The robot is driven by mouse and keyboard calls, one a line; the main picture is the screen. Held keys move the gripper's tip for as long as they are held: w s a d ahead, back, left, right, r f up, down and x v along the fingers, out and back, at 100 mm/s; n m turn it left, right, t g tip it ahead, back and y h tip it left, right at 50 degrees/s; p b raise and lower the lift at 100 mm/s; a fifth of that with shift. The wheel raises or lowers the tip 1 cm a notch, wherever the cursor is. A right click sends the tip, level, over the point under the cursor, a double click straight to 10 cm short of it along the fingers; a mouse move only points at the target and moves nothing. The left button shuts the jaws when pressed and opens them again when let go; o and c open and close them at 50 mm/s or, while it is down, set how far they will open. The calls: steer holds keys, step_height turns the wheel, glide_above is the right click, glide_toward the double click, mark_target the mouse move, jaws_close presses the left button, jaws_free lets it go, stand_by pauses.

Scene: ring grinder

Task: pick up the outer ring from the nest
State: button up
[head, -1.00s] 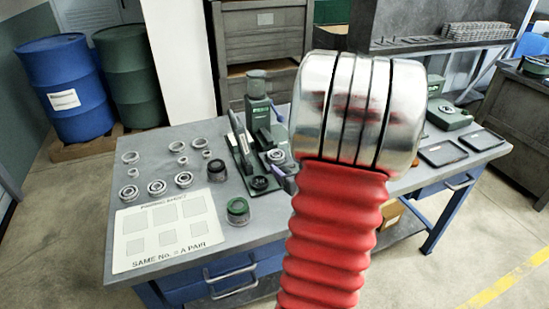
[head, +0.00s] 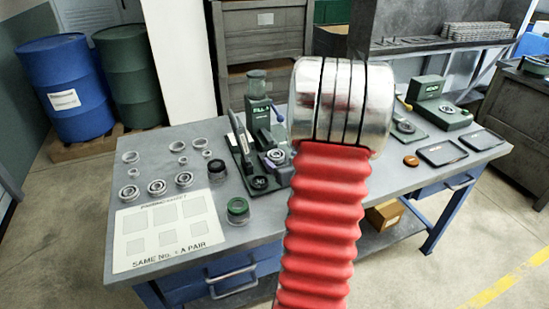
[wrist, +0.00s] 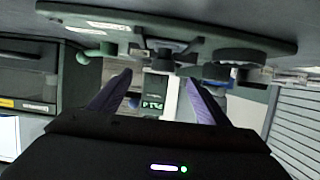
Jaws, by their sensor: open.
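In the head view a green bench fixture (head: 257,112) stands mid-table. A silver ring (head: 277,157) sits in a round seat on it, and a dark round part (head: 260,183) lies in front. I cannot tell which seat is the nest or whether this is the outer ring. My arm hides the fixture's right side, and my gripper's body is hidden behind it. In the wrist view my gripper (wrist: 157,95) shows two purple fingers, wide apart and empty. A fixture plate (wrist: 180,25) appears upside down beyond them, with a dark round part (wrist: 238,58) at its right.
Loose rings and bearings (head: 157,187) stand on the table's left, behind a white card (head: 168,230). A green-topped jar (head: 238,210) and a dark jar (head: 217,172) stand left of the fixture. Another green fixture (head: 440,108) and black trays (head: 441,152) are at right.

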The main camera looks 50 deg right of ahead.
mark_target(275, 154)
steer(key=shift+x, duration=2.3)
steer(key=shift+r, duration=0.1)
steer(key=shift+c, duration=0.2)
steer(key=c, duration=1.2)
